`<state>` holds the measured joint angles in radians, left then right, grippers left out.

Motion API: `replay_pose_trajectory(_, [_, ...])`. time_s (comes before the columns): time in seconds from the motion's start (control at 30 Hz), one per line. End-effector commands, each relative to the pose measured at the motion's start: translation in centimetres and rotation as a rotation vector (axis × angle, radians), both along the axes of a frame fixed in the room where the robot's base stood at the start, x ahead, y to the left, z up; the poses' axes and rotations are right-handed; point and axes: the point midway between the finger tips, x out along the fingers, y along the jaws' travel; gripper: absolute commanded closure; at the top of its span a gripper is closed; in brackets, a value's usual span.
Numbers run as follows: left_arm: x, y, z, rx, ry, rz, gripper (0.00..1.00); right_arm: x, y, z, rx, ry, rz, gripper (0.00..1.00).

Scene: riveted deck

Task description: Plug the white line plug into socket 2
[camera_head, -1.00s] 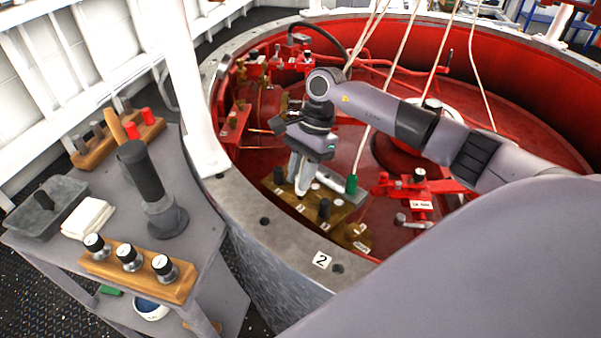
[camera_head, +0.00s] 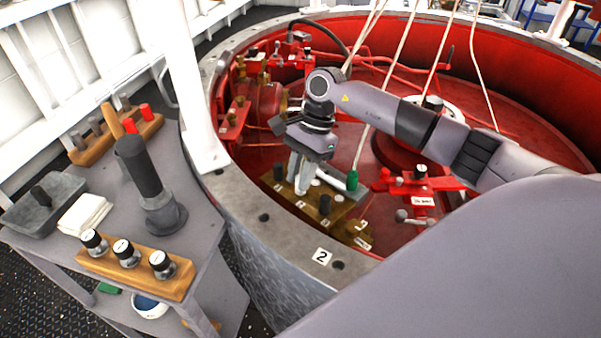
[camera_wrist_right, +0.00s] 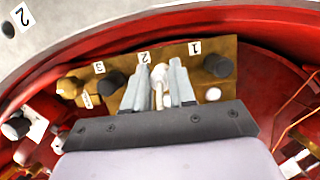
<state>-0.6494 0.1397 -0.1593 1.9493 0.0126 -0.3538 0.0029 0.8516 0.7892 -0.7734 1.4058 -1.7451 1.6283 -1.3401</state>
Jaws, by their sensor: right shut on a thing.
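The brass socket panel (camera_head: 340,208) lies low inside the red ring, and its labels 1, 2 and 3 show in the right wrist view (camera_wrist_right: 225,52). My right gripper (camera_head: 301,184) points down over it. In the right wrist view the fingers (camera_wrist_right: 159,90) are shut on the white plug (camera_wrist_right: 158,73), close beside label 2. The fingers hide its lower part, so I cannot tell whether it is seated in socket 2. A black plug (camera_wrist_right: 110,82) stands by label 3. My left gripper is not in view.
A green plug (camera_head: 352,180) on a pale line stands beside the panel. Red fittings (camera_head: 420,184) flank it, and the ring's grey rim (camera_head: 290,258) is in front.

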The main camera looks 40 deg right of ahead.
Motion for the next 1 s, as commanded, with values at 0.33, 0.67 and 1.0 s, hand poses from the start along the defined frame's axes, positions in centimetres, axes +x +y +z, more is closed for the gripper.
replay_pose_trajectory(0.33, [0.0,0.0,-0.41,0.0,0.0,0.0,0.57,0.01,-0.01,-0.31,0.0,0.0,0.0,1.0])
replay_pose_trajectory(0.67, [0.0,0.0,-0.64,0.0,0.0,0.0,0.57,0.0,0.0,-0.45,0.0,0.0,0.0,0.45])
replay_pose_trajectory(1.0, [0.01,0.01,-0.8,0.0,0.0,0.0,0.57,0.11,-0.33,0.3,-0.002,-0.002,-0.001,0.45])
